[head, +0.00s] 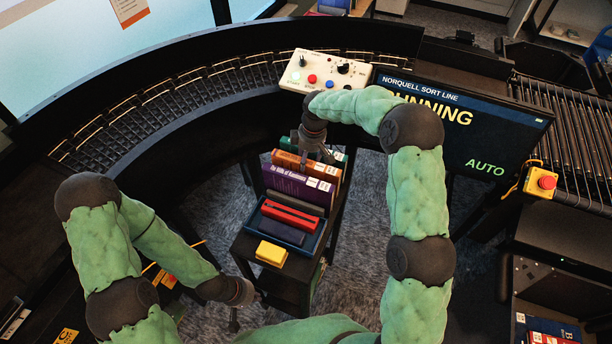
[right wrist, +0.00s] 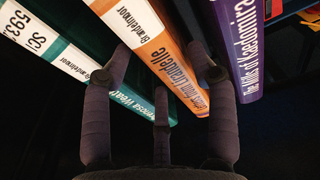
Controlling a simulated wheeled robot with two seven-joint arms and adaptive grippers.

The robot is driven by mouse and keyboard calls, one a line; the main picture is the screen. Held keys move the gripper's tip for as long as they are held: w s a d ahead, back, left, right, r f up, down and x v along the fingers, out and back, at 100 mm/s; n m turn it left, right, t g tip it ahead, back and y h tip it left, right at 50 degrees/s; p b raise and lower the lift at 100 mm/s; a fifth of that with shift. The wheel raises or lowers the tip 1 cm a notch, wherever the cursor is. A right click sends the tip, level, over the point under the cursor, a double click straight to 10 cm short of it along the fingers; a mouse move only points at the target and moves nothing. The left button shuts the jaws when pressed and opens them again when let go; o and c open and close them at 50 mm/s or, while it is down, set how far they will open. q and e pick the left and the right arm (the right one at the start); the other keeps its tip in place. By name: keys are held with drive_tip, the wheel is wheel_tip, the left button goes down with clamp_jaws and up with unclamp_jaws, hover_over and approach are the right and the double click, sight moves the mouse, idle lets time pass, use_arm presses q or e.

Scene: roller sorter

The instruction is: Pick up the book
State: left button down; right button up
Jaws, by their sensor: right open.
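Several books stand in a row on a small black cart. A purple book (head: 298,186), titled "The Mills of Kaedmonitra" or similar, stands in front of an orange book (head: 290,161), with a dark green book (head: 286,144) behind. In the right wrist view the orange book (right wrist: 150,45) lies between the spread fingers of my right gripper (right wrist: 162,72); the green book (right wrist: 88,72) is left and the purple book (right wrist: 237,50) right. My right gripper (head: 317,155) is open over the row; contact is unclear. My left gripper (head: 248,310) is low beside the cart, fingers apart, empty.
A blue tray (head: 262,222) on the cart holds red and dark items, with a yellow block (head: 271,254) at its front. A control box (head: 325,74) and a screen (head: 470,130) stand behind. A curved roller conveyor (head: 150,100) surrounds the cart.

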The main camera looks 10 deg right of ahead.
drive_tip(key=f, duration=0.4)
drive_tip(key=shift+a+f, duration=0.15)
drive_tip(key=shift+a, duration=0.1)
clamp_jaws()
drive_tip(key=shift+w, duration=0.1)
wheel_tip(320, 180, up, 10)
drive_tip(key=shift+r, duration=0.1)
idle(0.5)
